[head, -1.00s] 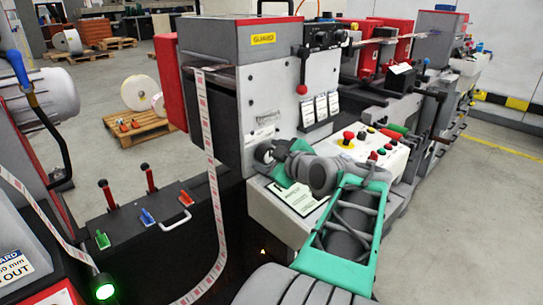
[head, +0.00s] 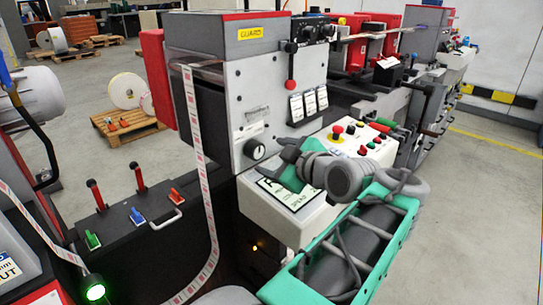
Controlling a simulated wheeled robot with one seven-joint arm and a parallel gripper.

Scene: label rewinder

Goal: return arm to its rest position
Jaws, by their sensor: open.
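My arm reaches in from the bottom right of the head view, with a teal and grey forearm and grey wrist joints. My gripper (head: 287,151) is at the far end of the arm, partly hidden by the wrist. It is open, with nothing seen in it. It is just right of the black dial (head: 255,149) on the grey machine face (head: 254,105), with a visible gap between them. The arm's end is in front of the slanted control panel (head: 342,151), over the label plate (head: 290,192).
A printed label web (head: 195,125) hangs left of the machine. A red-knobbed lever (head: 290,86) stands above the panel. Red levers (head: 138,176) rise at the left. Open floor (head: 480,190) lies to the right.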

